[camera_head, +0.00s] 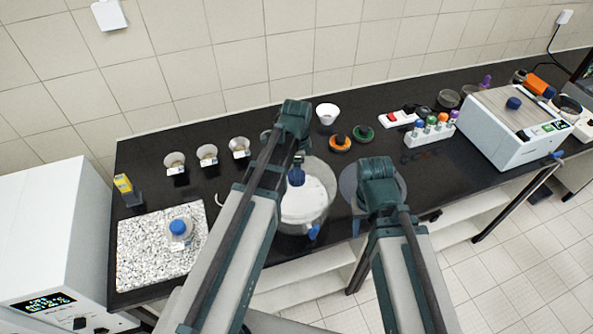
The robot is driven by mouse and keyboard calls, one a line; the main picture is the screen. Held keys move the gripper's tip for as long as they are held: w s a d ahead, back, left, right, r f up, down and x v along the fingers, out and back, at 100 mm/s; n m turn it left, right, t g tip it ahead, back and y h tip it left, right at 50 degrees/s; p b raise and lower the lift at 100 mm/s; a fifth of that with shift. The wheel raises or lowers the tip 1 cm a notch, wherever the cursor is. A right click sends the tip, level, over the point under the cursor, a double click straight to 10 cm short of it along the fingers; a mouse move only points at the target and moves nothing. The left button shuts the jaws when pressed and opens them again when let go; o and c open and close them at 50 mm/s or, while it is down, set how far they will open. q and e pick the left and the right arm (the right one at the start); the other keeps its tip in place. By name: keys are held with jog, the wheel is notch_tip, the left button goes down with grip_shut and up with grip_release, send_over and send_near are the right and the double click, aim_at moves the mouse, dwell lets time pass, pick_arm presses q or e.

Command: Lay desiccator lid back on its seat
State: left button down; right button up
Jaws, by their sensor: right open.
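The desiccator (318,210) is a round clear vessel with a white inside and a blue tap low at its front. It stands on the black bench between my arms. A dark blue knob (297,177) shows over its back left part; it looks like the lid's knob, but I cannot tell whether the lid touches the seat. My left gripper (299,158) is close above the knob, its fingers mostly hidden by my arm. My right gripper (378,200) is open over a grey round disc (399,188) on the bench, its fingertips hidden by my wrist.
A speckled slab (140,250) with a blue-capped bottle (179,229) is at left. Several small dishes line the back. A tube rack (430,134) and a white instrument (508,130) stand at right. An orange-ringed item (340,142) and a white cup (327,113) stand behind the desiccator.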

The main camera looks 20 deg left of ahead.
pick_arm(q)
jog(key=shift+f, duration=0.2)
dwell(0.5)
grip_release()
dwell(0.3)
notch_tip(320, 180, up, 7)
jog(key=p, duration=0.6)
jog(key=shift+r+p, duration=0.1)
jog(key=shift+p, duration=0.25)
dwell(0.3)
